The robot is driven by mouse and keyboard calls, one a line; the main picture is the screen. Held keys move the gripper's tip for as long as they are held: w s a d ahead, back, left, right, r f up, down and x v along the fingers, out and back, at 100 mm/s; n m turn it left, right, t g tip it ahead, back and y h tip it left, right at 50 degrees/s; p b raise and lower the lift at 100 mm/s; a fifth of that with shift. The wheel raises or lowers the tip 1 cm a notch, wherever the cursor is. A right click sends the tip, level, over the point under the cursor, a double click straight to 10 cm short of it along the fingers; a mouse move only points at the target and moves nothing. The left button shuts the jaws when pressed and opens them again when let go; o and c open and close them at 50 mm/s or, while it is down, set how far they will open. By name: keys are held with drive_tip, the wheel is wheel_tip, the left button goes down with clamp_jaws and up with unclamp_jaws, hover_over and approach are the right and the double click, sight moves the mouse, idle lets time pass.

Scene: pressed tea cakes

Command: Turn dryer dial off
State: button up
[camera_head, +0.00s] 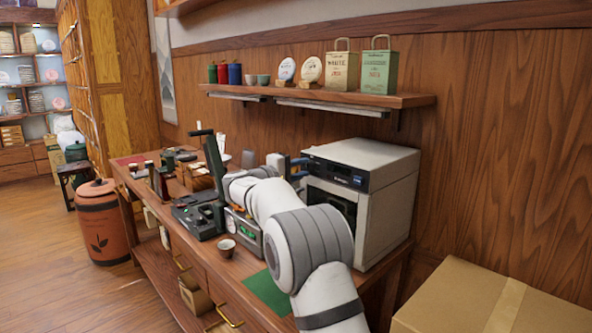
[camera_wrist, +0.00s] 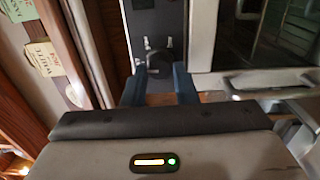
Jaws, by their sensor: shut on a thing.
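The dryer (camera_head: 386,204) is a pale box with a dark front panel and a dark window, standing on the counter against the wall. Its dark dial (camera_wrist: 158,62) shows at the top middle of the wrist view, on a dark panel with small white marks that I cannot read. My gripper (camera_wrist: 160,85) has blue fingers, one on each side of the dial, and is shut on it. My gripper (camera_head: 298,168) also shows in the head view at the dryer's front, where the dial itself is hidden. The dryer window (camera_wrist: 262,35) is right of the panel in the wrist view.
A wall shelf (camera_head: 330,98) with paper bags, tins and round cakes hangs above the dryer. A small cup (camera_head: 226,248), a green mat (camera_head: 269,293) and a dark device (camera_head: 199,218) are on the counter. A cardboard box (camera_head: 490,300) stands at the front right.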

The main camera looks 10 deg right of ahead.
drive_tip(key=o, duration=0.6)
drive_tip(key=shift+d+r, duration=0.25)
drive_tip(key=shift+o, duration=1.4)
drive_tip(key=shift+d+f, duration=0.1)
drive_tip(key=shift+o, duration=0.6)
drive_tip(key=shift+f, duration=0.1)
drive_tip(key=shift+a, duration=0.2)
drive_tip(key=b+v, duration=0.1)
drive_tip(key=v, duration=0.6)
drive_tip(key=shift+s+a, duration=0.2)
drive_tip(key=shift+a, duration=0.05)
